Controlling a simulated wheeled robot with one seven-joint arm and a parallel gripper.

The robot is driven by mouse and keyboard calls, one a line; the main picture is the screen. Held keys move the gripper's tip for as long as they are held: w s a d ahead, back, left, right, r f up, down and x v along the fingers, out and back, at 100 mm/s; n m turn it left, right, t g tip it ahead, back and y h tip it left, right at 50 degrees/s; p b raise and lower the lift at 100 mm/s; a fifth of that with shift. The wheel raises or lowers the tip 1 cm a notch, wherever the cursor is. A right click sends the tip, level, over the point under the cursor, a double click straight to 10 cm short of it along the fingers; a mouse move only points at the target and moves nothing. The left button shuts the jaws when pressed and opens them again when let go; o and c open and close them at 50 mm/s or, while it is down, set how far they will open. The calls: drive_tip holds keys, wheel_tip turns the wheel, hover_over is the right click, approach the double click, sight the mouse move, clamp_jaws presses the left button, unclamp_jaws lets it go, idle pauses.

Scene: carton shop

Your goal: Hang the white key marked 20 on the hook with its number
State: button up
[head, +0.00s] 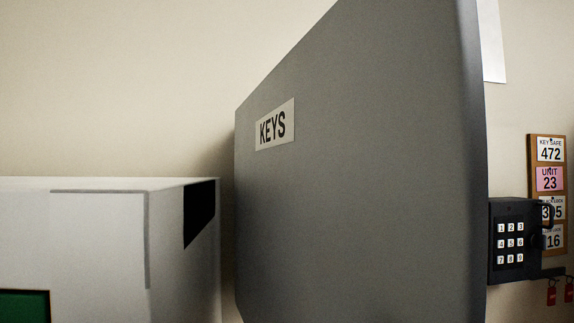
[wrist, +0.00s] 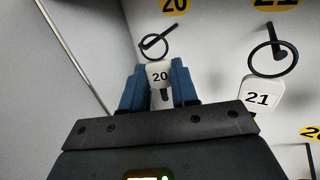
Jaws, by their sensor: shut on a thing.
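In the wrist view, my gripper (wrist: 159,88) has its blue fingers shut on the white key (wrist: 160,74) marked 20. The key's dark ring (wrist: 141,55) stands above the tag. The ring overlaps a dark hook (wrist: 168,32) under the yellow label 20 (wrist: 174,5); I cannot tell whether the hook passes through it. My gripper and the key are hidden in the head view, where the grey panel marked KEYS (head: 350,180) fills the middle.
A white key marked 21 (wrist: 258,97) hangs by its ring on the hook to the right. Another hook with a partly cut-off yellow label (wrist: 311,133) is at the lower right. The head view shows a white box (head: 90,230), a keypad (head: 510,242) and a number board (head: 532,150).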

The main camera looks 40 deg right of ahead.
drive_tip(key=o, duration=0.9)
drive_tip(key=s, duration=0.2)
drive_tip(key=s+b, duration=0.1)
drive_tip(key=s, duration=0.4)
drive_tip(key=shift+s+a+b, duration=0.25)
drive_tip(key=shift+s+b, duration=0.1)
drive_tip(key=shift+s, duration=0.05)
